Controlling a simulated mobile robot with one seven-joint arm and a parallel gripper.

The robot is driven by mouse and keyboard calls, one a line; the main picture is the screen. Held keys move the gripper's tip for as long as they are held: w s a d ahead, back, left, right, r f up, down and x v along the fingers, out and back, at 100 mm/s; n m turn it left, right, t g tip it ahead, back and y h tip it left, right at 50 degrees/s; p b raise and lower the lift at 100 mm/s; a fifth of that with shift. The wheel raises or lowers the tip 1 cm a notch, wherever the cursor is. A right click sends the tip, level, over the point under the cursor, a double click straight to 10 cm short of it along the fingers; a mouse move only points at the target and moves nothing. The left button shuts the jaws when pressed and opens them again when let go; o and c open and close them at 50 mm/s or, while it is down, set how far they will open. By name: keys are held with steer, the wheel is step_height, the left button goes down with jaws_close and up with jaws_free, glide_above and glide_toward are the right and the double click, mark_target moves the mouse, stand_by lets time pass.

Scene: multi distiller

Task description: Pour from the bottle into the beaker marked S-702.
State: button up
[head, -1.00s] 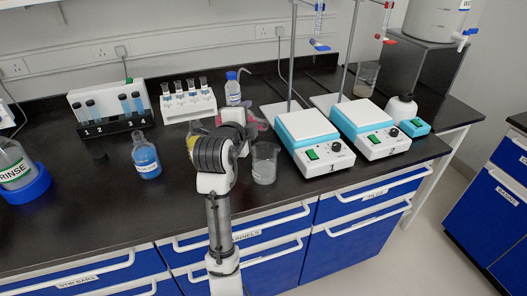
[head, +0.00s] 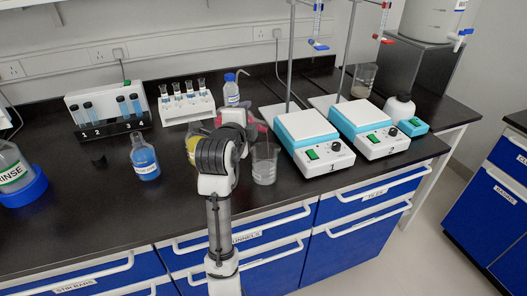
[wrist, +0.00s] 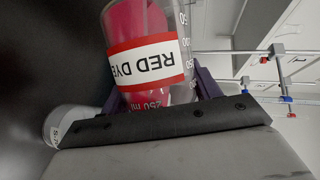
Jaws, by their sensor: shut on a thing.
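My gripper (wrist: 165,100) is shut on a clear bottle (wrist: 158,88) with red liquid and a red-and-white RED DYE label. The bottle is tipped far over in the wrist view, its liquid lying along one side; its mouth is not clearly seen. In the head view my arm hides most of the gripper, and a bit of the red bottle (head: 256,124) shows beyond it. A clear beaker (head: 265,165) stands on the bench just right of my arm; its marking is not legible here. A vessel with a white label starting with S (wrist: 66,126) shows at the lower left of the wrist view.
Hot plates 1 (head: 313,140) and 2 (head: 368,128), with stands, are to the right. A yellow-filled vessel (head: 191,148) is partly behind my arm. A blue bottle (head: 144,158), a vial rack (head: 187,103) and a wash bottle (head: 231,90) are left and behind.

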steer(key=shift+r+m+t+b, duration=0.3)
steer(key=shift+r+m+b, duration=0.15)
steer(key=shift+b, duration=0.2)
stand_by(2.0)
